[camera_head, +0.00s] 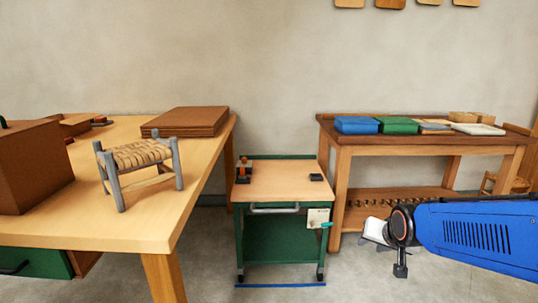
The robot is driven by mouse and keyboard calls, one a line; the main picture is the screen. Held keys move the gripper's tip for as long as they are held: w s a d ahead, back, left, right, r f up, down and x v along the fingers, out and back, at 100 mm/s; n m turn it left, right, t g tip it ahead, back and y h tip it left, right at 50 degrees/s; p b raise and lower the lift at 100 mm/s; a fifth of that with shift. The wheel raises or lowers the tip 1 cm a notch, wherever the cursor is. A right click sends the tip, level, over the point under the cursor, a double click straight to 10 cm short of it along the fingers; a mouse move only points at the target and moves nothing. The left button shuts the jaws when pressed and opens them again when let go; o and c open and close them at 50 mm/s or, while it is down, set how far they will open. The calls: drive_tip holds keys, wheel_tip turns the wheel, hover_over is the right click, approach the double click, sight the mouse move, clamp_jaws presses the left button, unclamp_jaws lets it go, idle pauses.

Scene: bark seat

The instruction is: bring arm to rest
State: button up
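My blue arm reaches in from the right edge in the head view. Its dark round wrist joint is at the arm's left end, in front of the floor. My gripper (378,233) shows only in part as a pale piece beyond the joint. Its fingers are too small and hidden to tell whether they are open or shut. I see nothing held. A small grey stool with a woven bark seat (140,154) stands upright on the left wooden table (140,225), well apart from my gripper.
A green wheeled cart (283,178) with a wooden top stands in the middle. A workbench (425,140) at the right holds a blue box (356,125), a green box (398,125) and flat items. Brown boards (187,120) and a brown box (35,165) are on the left table.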

drive_tip(key=s+r+n+g, duration=0.1)
drive_tip(key=s+n+g, duration=0.2)
drive_tip(key=s, duration=2)
drive_tip(key=shift+a+r+n, duration=0.25)
drive_tip(key=shift+r+n, duration=0.15)
drive_tip(key=shift+n, duration=0.2)
